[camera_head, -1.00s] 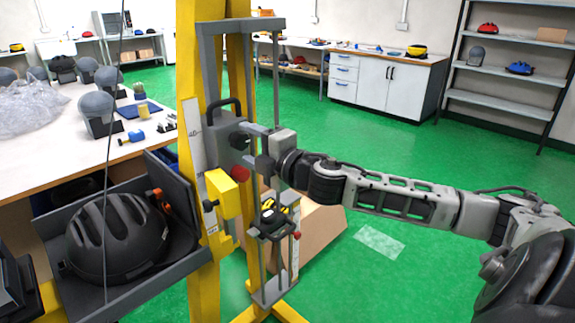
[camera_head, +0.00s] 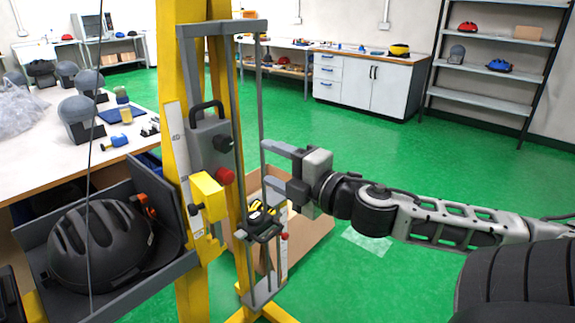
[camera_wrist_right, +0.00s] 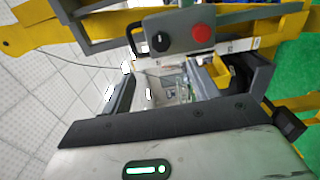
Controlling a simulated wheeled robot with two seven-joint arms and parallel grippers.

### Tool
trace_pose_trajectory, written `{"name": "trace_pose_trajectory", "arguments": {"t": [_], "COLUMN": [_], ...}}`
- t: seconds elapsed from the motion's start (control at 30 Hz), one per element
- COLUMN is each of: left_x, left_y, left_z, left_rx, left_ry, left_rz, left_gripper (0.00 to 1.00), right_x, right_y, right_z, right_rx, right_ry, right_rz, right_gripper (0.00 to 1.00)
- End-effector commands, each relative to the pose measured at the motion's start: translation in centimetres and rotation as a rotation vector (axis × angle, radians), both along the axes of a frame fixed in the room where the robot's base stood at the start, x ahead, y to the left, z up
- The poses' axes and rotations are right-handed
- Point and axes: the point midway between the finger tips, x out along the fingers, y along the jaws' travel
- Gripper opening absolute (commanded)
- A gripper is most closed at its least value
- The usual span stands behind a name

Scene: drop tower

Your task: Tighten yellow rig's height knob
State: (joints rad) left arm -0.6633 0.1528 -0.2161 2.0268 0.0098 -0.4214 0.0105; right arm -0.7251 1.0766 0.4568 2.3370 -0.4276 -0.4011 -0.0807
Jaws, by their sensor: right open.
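The yellow rig (camera_head: 186,70) stands upright left of centre. A grey box on it carries a black knob (camera_head: 223,143) and a red button (camera_head: 224,177). Below is a yellow block (camera_head: 207,194) with a small black knob (camera_head: 194,209) on its left side, beside an upright scale. I cannot tell for certain which knob sets the height. My right gripper (camera_head: 272,165) is open and empty, right of the grey box and apart from it. My left gripper is not in view.
A black helmet (camera_head: 101,247) sits in a grey tray on the rig's left. Thin upright rods and a grey frame (camera_head: 250,27) stand close to my right gripper. A cardboard box (camera_head: 312,226) is on the floor behind. Green floor at the right is clear.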

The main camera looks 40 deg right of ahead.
Motion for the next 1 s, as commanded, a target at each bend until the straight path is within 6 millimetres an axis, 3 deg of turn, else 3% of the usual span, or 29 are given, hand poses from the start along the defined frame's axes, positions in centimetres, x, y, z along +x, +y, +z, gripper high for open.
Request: {"name": "trace_pose_trajectory", "arguments": {"t": [0.23,0.87,1.0], "left_x": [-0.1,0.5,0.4], "left_y": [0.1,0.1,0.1], "left_z": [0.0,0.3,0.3], "left_rx": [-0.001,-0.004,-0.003], "left_ry": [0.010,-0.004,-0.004], "left_rz": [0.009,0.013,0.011], "left_gripper": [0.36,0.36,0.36], "right_x": [-2.4,-2.7,-3.0], "right_y": [-0.2,-0.2,-1.1], "right_z": [0.0,0.0,-2.3], "right_rx": [0.001,0.000,0.075], "right_ry": [0.001,0.000,0.043], "right_rz": [0.000,0.001,-0.039], "right_gripper": [0.60,0.60,0.60]}}
